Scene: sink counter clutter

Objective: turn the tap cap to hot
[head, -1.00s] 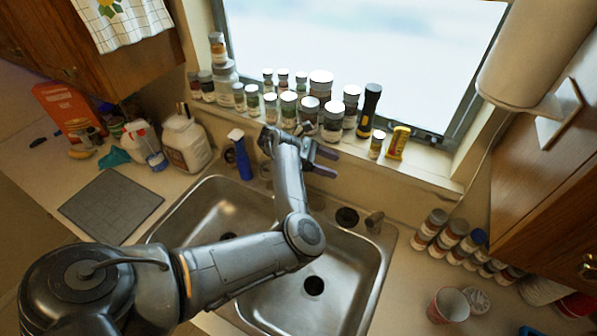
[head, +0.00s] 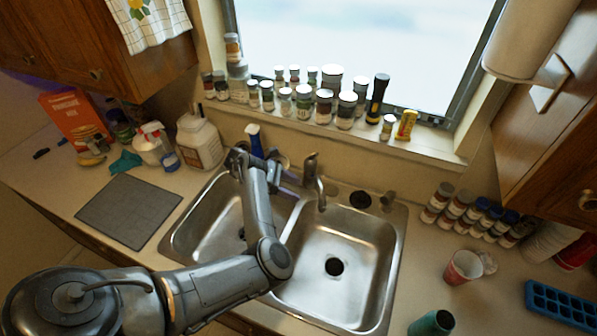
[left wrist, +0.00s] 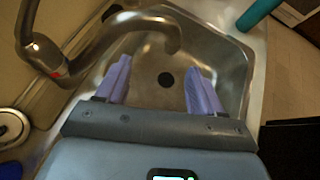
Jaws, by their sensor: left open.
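The metal tap (head: 312,178) stands at the back of the sink, between the two basins, its spout over the right basin. Its cap (head: 311,157) is on top. In the left wrist view the tap (left wrist: 90,50) curves across the upper left, with a small red mark on its body; I cannot tell which way the cap is turned. My left gripper (head: 290,178) is just left of the tap in the head view. In the wrist view the two purple fingers of this gripper (left wrist: 160,86) are spread and empty, apart from the tap body. My right gripper is not in view.
Jars and a flashlight (head: 378,98) line the windowsill. A blue spray bottle (head: 254,140) stands behind my left wrist. More jars, a cup (head: 462,267) and a green bottle (head: 432,323) are on the right counter. The right basin (head: 340,240) is empty.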

